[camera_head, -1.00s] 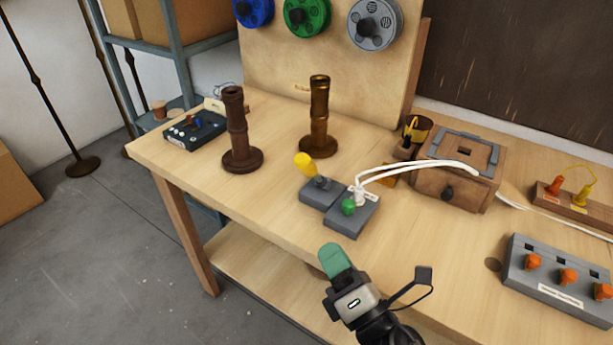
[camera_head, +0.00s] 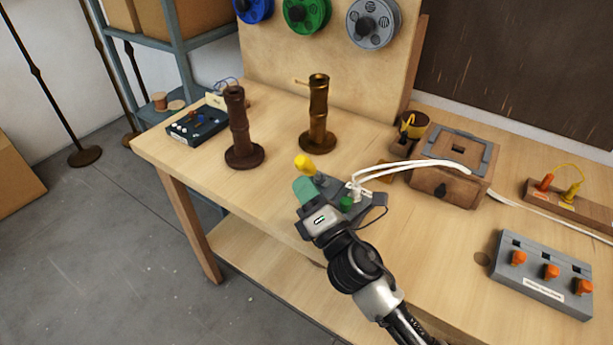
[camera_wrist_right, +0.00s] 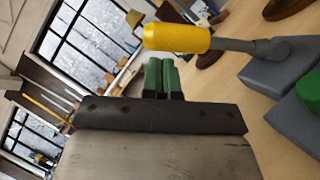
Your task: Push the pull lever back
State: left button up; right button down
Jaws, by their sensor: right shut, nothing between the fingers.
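The pull lever has a yellow handle (camera_head: 305,164) on a grey shaft, rising from a small grey box on the workbench. In the head view the handle tilts up and to the left. In the right wrist view the yellow handle (camera_wrist_right: 177,38) lies across the picture, just beyond the green fingertips. My right gripper (camera_head: 305,187) is shut and empty, close to the lever on its near side. Its green fingers (camera_wrist_right: 161,78) are together in the wrist view. I cannot tell whether they touch the handle. The arm hides much of the lever's box. My left gripper is not in view.
A green button (camera_head: 346,203) and a white plug with cables sit right beside the lever. Two brown lamp stands (camera_head: 240,130) (camera_head: 318,115) stand behind it. A wooden box (camera_head: 450,180) and a grey panel with orange knobs (camera_head: 545,290) are to the right.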

jog(key=shift+w+d+r, duration=0.15)
jog(key=shift+w+r, duration=0.05)
jog(key=shift+w, duration=0.15)
jog(key=shift+w+d+r+m+h+p, duration=0.25)
jog(key=shift+r+m+p, duration=0.3)
jog(key=shift+p, duration=0.65)
jog(key=w+d+r+m+g+h+p, duration=0.2)
jog(key=w+d+r+m+p, duration=0.1)
jog(key=p, duration=0.8)
jog(key=shift+w+d+r+m, duration=0.25)
jog(key=shift+w+d+m, duration=0.2)
jog(key=shift+w+m, duration=0.75)
